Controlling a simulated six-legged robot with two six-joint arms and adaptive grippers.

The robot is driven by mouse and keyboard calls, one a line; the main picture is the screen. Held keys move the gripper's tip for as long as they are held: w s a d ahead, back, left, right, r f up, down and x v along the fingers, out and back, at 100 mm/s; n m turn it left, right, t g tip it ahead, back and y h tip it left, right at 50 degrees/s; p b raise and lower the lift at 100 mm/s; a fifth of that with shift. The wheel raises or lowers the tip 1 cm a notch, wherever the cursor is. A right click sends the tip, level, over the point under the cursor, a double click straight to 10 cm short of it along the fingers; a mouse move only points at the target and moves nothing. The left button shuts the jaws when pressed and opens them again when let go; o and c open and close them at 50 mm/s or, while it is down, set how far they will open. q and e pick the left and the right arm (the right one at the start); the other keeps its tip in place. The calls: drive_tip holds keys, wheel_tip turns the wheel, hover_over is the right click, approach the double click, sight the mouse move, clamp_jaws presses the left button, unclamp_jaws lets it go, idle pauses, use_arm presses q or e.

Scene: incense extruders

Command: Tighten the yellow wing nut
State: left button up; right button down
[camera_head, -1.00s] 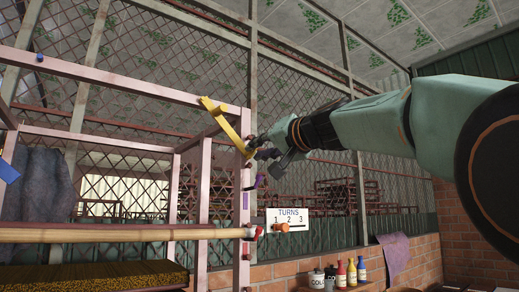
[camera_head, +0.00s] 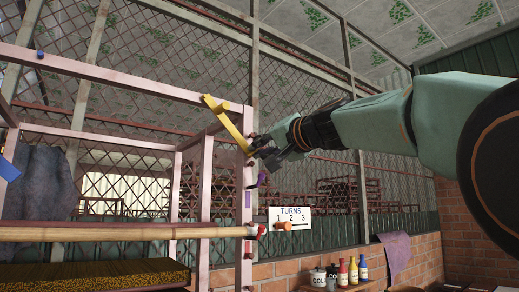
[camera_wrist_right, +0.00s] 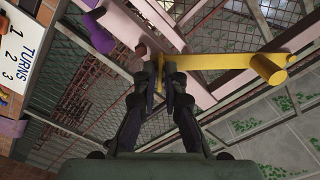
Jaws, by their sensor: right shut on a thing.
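The yellow wing nut (camera_head: 228,122) is a long flat yellow bar, tilted with its upper end to the left, in front of the pink frame. In the right wrist view the bar (camera_wrist_right: 215,62) runs to the right from the fingertips and has a round yellow peg at its far end. My right gripper (camera_head: 254,150) is at the bar's lower end. In the wrist view its dark fingertips (camera_wrist_right: 163,72) are close together and shut on the bar's near end. The fingers hide that end and what is behind it. My left gripper is not in view.
A pink metal frame (camera_head: 206,190) stands behind the bar. A white TURNS sign (camera_head: 300,213) with an orange knob (camera_head: 285,226) is below my right gripper. A wooden pole (camera_head: 120,232) crosses at left. Bottles (camera_head: 353,271) stand low at right.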

drive_tip(key=m, duration=0.4)
drive_tip(key=shift+f+p, duration=0.1)
drive_tip(key=shift+p, duration=0.2)
drive_tip(key=shift+m+p, duration=0.3)
drive_tip(key=shift+m, duration=1.5)
drive_tip(key=shift+f, duration=0.1)
drive_tip(key=c, duration=1.8)
unclamp_jaws()
drive_tip(key=shift+c, duration=0.2)
drive_tip(key=o, duration=0.4)
drive_tip(key=shift+s+d+r, duration=0.2)
drive_tip(key=shift+d+r, duration=0.05)
drive_tip(key=shift+d, duration=0.05)
drive_tip(key=shift+w+a, duration=0.1)
drive_tip(key=shift+a, duration=0.05)
drive_tip(key=v, duration=0.7)
